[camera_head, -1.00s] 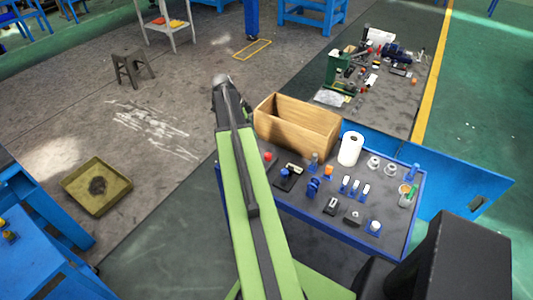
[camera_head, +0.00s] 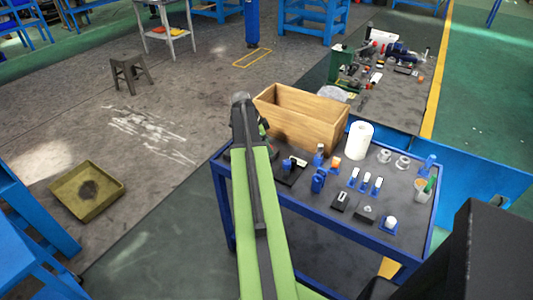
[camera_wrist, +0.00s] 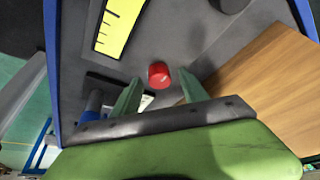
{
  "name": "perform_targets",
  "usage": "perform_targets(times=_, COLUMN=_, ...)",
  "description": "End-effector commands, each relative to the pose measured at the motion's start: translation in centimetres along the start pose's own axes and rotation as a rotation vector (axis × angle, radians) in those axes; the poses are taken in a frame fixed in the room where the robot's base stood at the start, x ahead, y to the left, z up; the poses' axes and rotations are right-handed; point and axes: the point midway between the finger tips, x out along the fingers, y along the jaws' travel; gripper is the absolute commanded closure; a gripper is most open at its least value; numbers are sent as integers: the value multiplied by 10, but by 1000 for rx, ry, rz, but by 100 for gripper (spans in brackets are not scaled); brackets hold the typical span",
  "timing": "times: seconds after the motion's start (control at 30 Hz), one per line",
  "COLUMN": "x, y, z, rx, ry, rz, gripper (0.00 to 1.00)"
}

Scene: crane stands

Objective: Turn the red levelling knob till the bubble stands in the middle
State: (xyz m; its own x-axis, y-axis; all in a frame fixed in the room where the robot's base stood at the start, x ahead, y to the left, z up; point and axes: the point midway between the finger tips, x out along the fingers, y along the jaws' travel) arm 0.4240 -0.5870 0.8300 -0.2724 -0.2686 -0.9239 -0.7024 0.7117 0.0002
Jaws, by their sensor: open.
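The red knob (camera_wrist: 159,74) shows in the wrist view on a dark grey surface. My gripper (camera_wrist: 158,92) is open, with its two green fingers to the left and right of the knob's near side. I see no finger touching the knob. A yellow strip with black marks (camera_wrist: 119,27) lies beyond the left finger. No bubble can be made out in either view. In the head view my arm covers the knob's place at the left end of the blue-edged cart (camera_head: 328,245).
An open wooden box (camera_head: 300,118) stands close on the cart; its wall fills the right of the wrist view. A dark base with a blue part (camera_head: 289,170), a white roll (camera_head: 359,140) and several small parts share the cart top.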

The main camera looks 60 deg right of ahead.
Motion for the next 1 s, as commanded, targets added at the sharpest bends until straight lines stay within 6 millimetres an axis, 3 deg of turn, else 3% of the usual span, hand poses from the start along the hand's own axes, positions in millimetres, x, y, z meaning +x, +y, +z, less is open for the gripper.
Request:
perform_targets(times=0.23, x=0, y=0, z=-1, rx=1, ry=0, rz=0, gripper=51)
perform_targets(times=0.6, x=0, y=0, z=-1, rx=1, ry=0, rz=0, gripper=100)
perform_targets(times=0.7, x=-2, y=8, z=4, rx=-1, ry=0, rz=0, gripper=100)
perform_targets(times=1.0, x=0, y=2, z=-1, rx=-39, ry=-2, rz=-14, gripper=100)
